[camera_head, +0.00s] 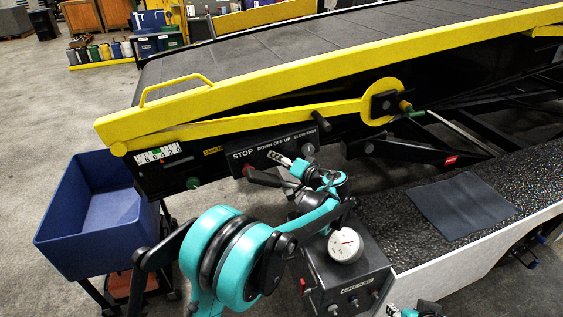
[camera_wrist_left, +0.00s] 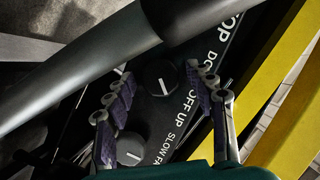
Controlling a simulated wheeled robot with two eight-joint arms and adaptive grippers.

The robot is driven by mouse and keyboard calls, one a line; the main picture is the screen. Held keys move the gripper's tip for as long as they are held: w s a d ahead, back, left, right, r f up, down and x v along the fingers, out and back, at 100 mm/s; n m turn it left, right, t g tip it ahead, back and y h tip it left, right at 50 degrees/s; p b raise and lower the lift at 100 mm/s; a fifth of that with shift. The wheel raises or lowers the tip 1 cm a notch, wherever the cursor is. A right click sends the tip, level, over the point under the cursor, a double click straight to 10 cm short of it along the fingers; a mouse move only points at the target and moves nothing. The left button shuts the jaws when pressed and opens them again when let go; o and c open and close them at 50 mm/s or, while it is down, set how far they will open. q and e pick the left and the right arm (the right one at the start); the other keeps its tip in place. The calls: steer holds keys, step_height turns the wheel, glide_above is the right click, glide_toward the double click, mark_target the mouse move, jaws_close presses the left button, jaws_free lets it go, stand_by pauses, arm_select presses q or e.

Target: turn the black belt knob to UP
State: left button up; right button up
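The black belt knob (camera_wrist_left: 160,77) is on the dark control panel (camera_wrist_left: 195,75), below the DOWN, OFF and UP lettering in the panel's own sense. Its white mark lies at the lower edge of the knob in the left wrist view, roughly towards OFF or UP; I cannot tell which. My left gripper (camera_wrist_left: 158,76) is open, with one finger on each side of the knob; contact is unclear. In the head view my left gripper (camera_head: 290,165) is over the panel (camera_head: 268,152) and hides the black knob. Part of my right gripper (camera_head: 422,309) shows at the bottom edge.
A grey knob (camera_wrist_left: 130,148) sits by SLOW FAST, close to the left finger. A black bar (camera_head: 322,122) sticks out near the panel, and a red button (camera_head: 247,170) is beneath STOP. A gauge box (camera_head: 348,265) stands below, a blue bin (camera_head: 95,215) at left.

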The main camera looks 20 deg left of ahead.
arm_select(q)
steer(key=v, duration=1.2)
stand_by(0.4)
